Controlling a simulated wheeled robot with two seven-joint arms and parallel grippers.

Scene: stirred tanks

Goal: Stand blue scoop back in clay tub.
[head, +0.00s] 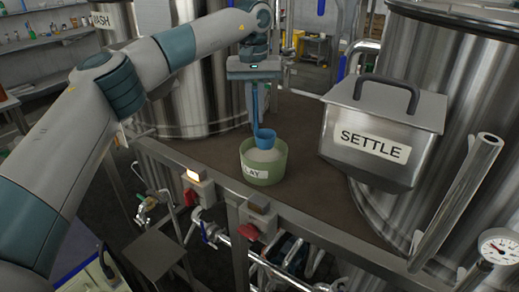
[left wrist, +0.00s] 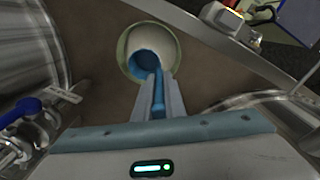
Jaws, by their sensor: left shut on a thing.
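The clay tub (head: 264,172) is a green round tub with a white label and pale clay inside, standing on the brown deck. The blue scoop (head: 265,139) is upright with its cup low over the tub's mouth, its handle rising into my left gripper (head: 255,82). My left gripper is shut on the handle, above the tub. In the left wrist view the scoop's cup (left wrist: 146,64) overlaps the tub's opening (left wrist: 165,38). I cannot tell whether the cup touches the clay. My right gripper is not in view.
The steel box labelled SETTLE (head: 371,147) stands to the right of the tub. Large steel tanks stand behind left (head: 185,95) and at right (head: 440,60). A rail with a lit lamp (head: 194,176) and red handles runs along the front edge. Bare deck (head: 300,120) lies around the tub.

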